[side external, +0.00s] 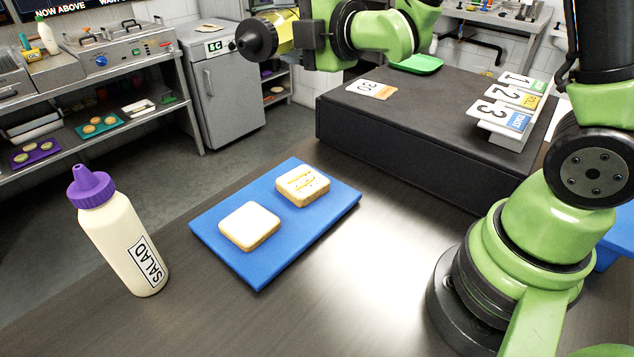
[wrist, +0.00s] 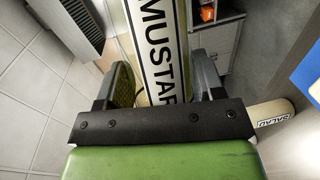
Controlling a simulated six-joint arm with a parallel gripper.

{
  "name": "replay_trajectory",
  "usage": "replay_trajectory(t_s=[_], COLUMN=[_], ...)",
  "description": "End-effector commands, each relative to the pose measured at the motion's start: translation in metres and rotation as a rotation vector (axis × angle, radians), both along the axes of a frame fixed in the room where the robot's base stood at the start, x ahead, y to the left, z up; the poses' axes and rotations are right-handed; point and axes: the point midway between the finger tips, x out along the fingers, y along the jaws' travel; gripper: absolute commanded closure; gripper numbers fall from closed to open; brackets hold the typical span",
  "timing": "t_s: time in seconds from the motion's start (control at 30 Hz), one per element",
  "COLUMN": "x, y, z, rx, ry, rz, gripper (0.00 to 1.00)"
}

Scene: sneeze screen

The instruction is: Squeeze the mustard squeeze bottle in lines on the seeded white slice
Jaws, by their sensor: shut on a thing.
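The mustard squeeze bottle (side external: 283,32) is held in my gripper (side external: 300,37) at the top of the side view. It lies roughly on its side, its dark cap pointing left, well above and apart from the bread. In the wrist view my gripper (wrist: 163,82) is shut around the bottle (wrist: 155,40), whose label reads MUSTAR, partly hidden. Two bread slices lie on a blue board (side external: 270,272). The rear slice (side external: 302,185) has yellow lines on its top. The front slice (side external: 249,226) is plain white on top. I cannot make out seeds on either.
A white salad bottle (side external: 122,245) with a purple cap stands left of the board. A raised black platform (side external: 410,135) with numbered signs (side external: 505,108) stands behind right. The counter in front of the board is clear. A grey cabinet (side external: 228,95) stands beyond.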

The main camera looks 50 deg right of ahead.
Motion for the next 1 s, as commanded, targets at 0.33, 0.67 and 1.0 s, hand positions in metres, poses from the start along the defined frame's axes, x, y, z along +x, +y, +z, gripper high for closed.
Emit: replay_trajectory(t_s=[0.33,0.67,1.0], x=[0.0002,0.0002,0.0002], y=[0.0001,0.0001,0.0001], z=[0.0005,0.0005,0.0005], rx=[0.270,0.839,1.089], ry=[-0.002,-0.003,-0.003], rz=[-0.037,-0.118,-0.153], gripper=[0.57,0.57,0.57])
